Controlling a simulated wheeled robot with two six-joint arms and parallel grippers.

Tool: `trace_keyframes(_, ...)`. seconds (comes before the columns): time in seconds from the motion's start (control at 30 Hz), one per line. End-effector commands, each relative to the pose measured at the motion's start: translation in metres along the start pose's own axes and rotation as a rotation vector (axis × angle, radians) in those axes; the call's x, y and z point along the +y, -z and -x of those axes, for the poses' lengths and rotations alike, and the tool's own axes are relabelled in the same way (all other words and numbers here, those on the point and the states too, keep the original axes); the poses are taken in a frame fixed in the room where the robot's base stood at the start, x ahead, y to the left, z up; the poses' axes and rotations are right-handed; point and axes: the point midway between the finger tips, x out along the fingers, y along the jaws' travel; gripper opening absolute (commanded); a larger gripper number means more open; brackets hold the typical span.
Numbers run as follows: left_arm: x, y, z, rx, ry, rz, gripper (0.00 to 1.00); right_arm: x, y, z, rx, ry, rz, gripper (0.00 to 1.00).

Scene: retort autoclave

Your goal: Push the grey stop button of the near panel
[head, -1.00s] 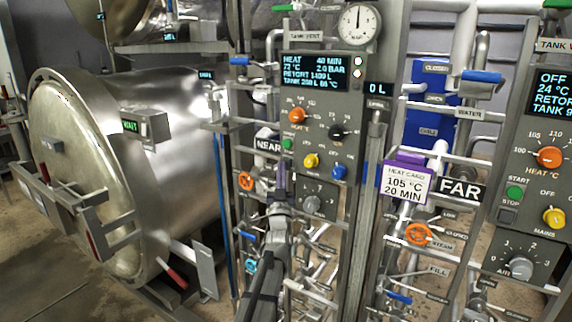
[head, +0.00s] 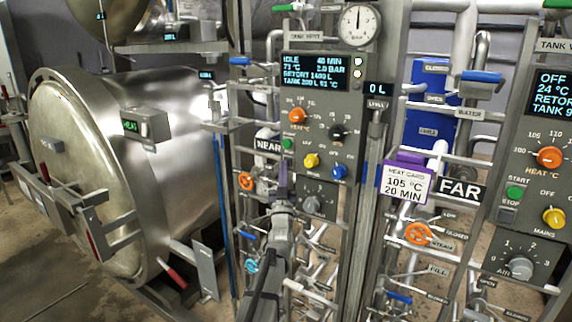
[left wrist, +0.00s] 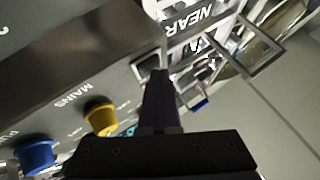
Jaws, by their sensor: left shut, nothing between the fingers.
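The near panel (head: 322,118) stands upright in the middle of the head view, beside the NEAR sign (head: 268,146). Its screen (head: 314,72) reads IDLE. Its green start button (head: 288,144) shows above my left gripper. The grey stop button's place below it is hard to make out in the head view. In the left wrist view a small grey square, seemingly the stop button (left wrist: 146,66), lies close to the fingertips. My left gripper (head: 283,166) is shut and empty, its dark fingers (left wrist: 160,75) pointing at the panel. I cannot tell whether they touch. My right gripper is out of view.
A yellow mains knob (head: 311,160) and a blue knob (head: 339,172) sit right of the fingers. An orange valve wheel (head: 246,181) and pipes crowd the left. The far panel (head: 530,140) is at the right, a large steel retort (head: 180,110) at the left.

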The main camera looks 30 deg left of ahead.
Motion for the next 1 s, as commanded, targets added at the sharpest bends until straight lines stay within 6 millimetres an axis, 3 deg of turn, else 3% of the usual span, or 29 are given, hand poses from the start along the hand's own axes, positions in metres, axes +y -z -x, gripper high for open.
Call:
trace_keyframes(0.57, 0.001, -0.001, -0.001, -0.001, -0.001, 0.000, 0.00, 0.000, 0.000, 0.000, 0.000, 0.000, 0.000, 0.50)
trace_keyframes(1.0, -0.010, 0.009, 0.014, -0.001, 0.000, -0.002, 0.00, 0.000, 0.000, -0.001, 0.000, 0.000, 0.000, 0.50)
